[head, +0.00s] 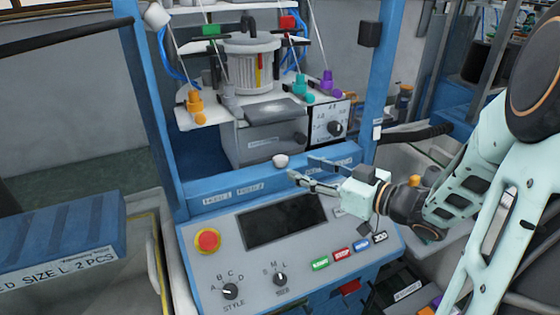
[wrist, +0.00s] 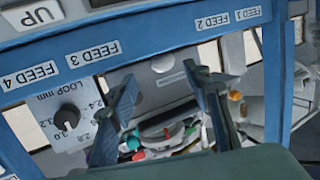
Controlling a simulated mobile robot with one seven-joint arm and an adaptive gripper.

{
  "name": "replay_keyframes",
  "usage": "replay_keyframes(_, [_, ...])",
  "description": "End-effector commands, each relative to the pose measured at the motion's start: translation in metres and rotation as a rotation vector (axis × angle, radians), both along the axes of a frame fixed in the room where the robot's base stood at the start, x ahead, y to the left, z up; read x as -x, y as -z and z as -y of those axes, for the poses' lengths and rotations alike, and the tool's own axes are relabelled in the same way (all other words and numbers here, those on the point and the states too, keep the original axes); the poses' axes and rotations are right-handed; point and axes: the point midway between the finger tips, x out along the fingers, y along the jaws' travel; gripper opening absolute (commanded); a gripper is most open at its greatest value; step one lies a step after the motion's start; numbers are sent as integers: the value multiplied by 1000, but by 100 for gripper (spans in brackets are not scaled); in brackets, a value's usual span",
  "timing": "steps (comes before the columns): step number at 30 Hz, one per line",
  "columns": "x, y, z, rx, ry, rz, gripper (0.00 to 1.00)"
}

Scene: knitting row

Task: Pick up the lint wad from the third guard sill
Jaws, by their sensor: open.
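The lint wad (head: 281,160) is a small, pale, rounded lump on the blue sill (head: 215,196) in front of the grey box in the head view. In the wrist view the lint wad (wrist: 163,64) shows between and just beyond my fingertips. My gripper (head: 301,167) is open and empty, with its fingers pointing left, just right of the wad and apart from it. In the wrist view my gripper (wrist: 160,74) spreads its two dark fingers on either side of the wad. I cannot read a sill number.
The control panel (head: 270,235) with a red stop button (head: 207,240) lies below the sill. A grey box (head: 262,143) with a dial and coloured yarn guides stands behind. Blue posts (head: 377,80) rise at both sides. FEED labels (wrist: 90,54) line the blue beam.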

Motion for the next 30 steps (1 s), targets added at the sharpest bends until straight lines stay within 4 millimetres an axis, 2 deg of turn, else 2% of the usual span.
replay_keyframes(5, [-9, 1, -10, 0, -2, 0, 45])
replay_keyframes(14, [-36, 6, -41, 1, -1, -1, 45])
replay_keyframes(23, [-40, 7, -45, 2, 2, 0, 45])
replay_keyframes(30, [-40, 7, -45, 2, 2, 0, 21])
